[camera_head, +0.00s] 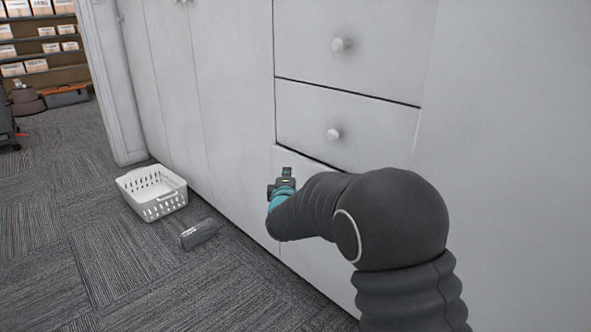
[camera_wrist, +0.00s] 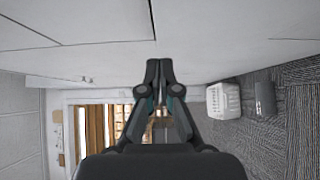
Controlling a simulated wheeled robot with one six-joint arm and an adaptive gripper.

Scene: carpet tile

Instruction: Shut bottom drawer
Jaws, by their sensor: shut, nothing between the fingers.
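My gripper (camera_head: 286,173) is shut and empty, low in front of the white cabinet. In the wrist view its fingertips (camera_wrist: 159,66) are together, close to a pale cabinet face; I cannot tell whether they touch it. The bottom drawer (camera_head: 312,262) is the plain white front below the two knobbed drawers. My arm hides much of it, including any knob. Its top edge shows just under the drawer above, and I cannot tell how far it stands out.
The upper drawer (camera_head: 310,35) and middle drawer (camera_head: 300,115) look closed. A white basket (camera_head: 152,193) and a grey cylinder (camera_head: 199,234) lie on the carpet left of my gripper. Shelves with boxes (camera_head: 40,45) stand far back left. Open carpet (camera_head: 60,250) lies at left.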

